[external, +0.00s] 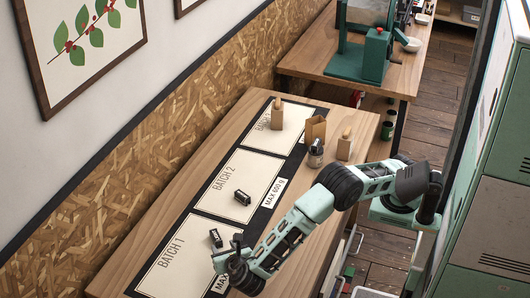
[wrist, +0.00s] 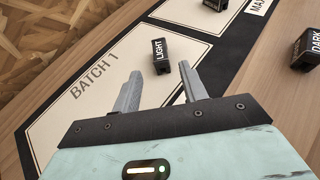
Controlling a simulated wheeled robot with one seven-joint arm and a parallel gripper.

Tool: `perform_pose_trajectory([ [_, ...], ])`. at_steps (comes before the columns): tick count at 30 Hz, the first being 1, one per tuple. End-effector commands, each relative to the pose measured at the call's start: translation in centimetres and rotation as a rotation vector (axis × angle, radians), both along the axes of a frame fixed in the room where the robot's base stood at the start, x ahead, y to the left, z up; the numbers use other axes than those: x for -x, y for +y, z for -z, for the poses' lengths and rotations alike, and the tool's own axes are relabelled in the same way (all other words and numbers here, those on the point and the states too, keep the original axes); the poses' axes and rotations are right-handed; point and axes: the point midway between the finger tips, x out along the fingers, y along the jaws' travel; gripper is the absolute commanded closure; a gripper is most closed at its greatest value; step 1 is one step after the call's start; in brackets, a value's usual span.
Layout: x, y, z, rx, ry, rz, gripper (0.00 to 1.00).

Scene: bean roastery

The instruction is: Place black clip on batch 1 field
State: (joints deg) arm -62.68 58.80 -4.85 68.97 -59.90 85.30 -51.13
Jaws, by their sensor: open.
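The batch 1 field (external: 178,266) is a cream panel with a black border at the near end of the table; it fills the left of the wrist view (wrist: 85,105). A small black block marked LIGHT (wrist: 160,56) lies on it, also in the external view (external: 216,238). A second black block (external: 242,197) lies on the batch 2 field, cut by the wrist view's top edge (wrist: 216,4). A third, marked DARK (wrist: 306,48), sits on bare wood at the right. I cannot tell which is the clip. My gripper (wrist: 157,88) is open and empty, its fingers below the LIGHT block.
The batch 2 field (external: 237,179) and a third field (external: 284,125) continue up the table. A green machine (external: 360,60) stands on another table behind.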

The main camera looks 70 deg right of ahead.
Motion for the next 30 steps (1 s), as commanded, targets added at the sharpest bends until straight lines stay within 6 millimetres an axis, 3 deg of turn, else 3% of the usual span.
perform_pose_trajectory([
  [7, 1.4, 1.5, -0.8, -0.001, -0.001, 0.0, 0.57],
  [16, 1.5, 0.8, -1.0, -0.025, 0.014, 0.017, 0.57],
  [20, 1.9, -2.4, -1.2, -0.163, 0.082, 0.109, 0.57],
  [23, 3.8, -6.1, -1.4, -0.349, 0.155, 0.243, 0.57],
  [30, 12.8, -13.8, -2.9, -0.82, 0.236, 0.675, 0.57],
])
